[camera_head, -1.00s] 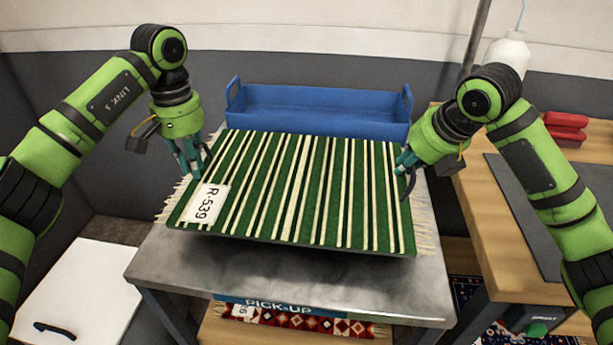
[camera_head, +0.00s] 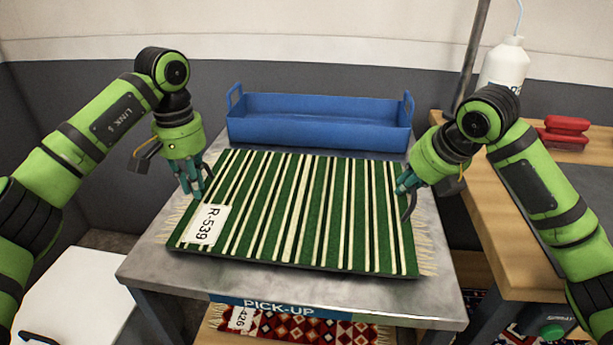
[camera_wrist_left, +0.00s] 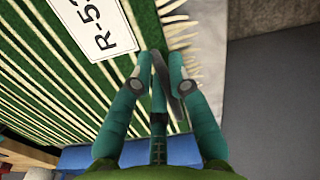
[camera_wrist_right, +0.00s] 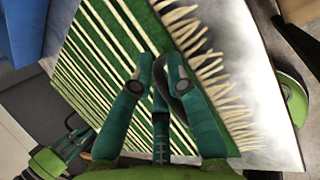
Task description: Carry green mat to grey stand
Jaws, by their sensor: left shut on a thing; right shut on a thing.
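The green mat (camera_head: 300,215) has cream stripes, fringed ends and a white R-539 tag (camera_head: 204,224). It lies flat on or just over the top of the grey stand (camera_head: 185,262), which bears a PICK-UP label on its front edge. My left gripper (camera_head: 196,190) is shut on the mat's left edge, and the grip shows in the left wrist view (camera_wrist_left: 163,85). My right gripper (camera_head: 406,195) is shut on the mat's right edge, beside the fringe, as the right wrist view shows (camera_wrist_right: 160,85). I cannot tell whether the whole underside touches the stand.
A blue tray (camera_head: 320,134) stands at the back of the stand, close behind the mat. A wooden bench (camera_head: 480,225) on the right holds a white bottle (camera_head: 503,65) and red brushes (camera_head: 563,130). A red patterned rug (camera_head: 310,328) lies below. A white lid (camera_head: 75,300) is at lower left.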

